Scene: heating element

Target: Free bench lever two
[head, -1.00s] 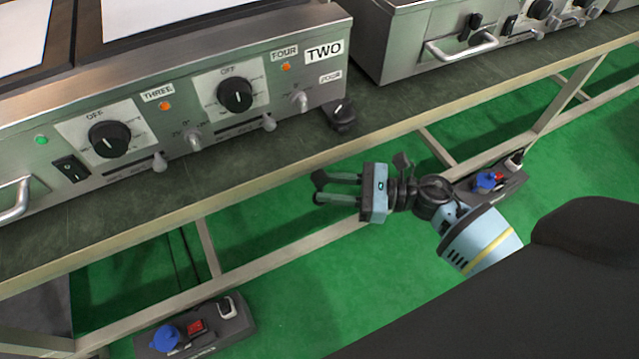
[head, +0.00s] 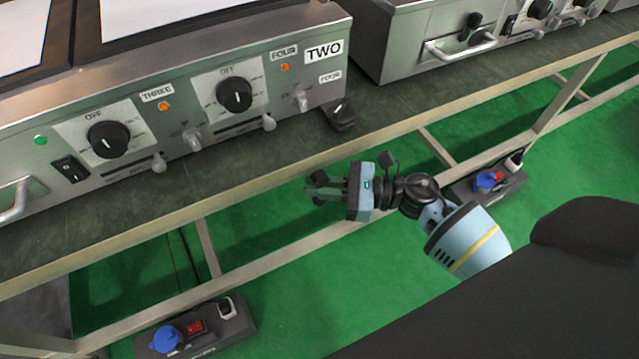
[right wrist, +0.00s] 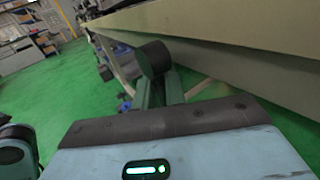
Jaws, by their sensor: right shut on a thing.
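My right gripper (head: 320,188) is in front of and below the bench's front edge, with its fingers pointing left. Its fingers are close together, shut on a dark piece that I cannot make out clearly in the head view. In the right wrist view a dark round-ended shape (right wrist: 153,58) shows at the fingers, close to the bench edge. The steel unit labelled TWO (head: 323,51) stands on the bench (head: 265,165). A small black block (head: 342,115) sits at its right front corner, apart from my gripper. I cannot identify a bench lever by label. My left gripper is out of view.
The unit has black dials (head: 235,95) and small grey toggles. A second steel unit (head: 410,40) stands to the right. Metal bench legs and rails (head: 208,248) run below. Power boxes (head: 232,325) with blue plugs lie at floor level. Green floor (head: 290,305) is open below my gripper.

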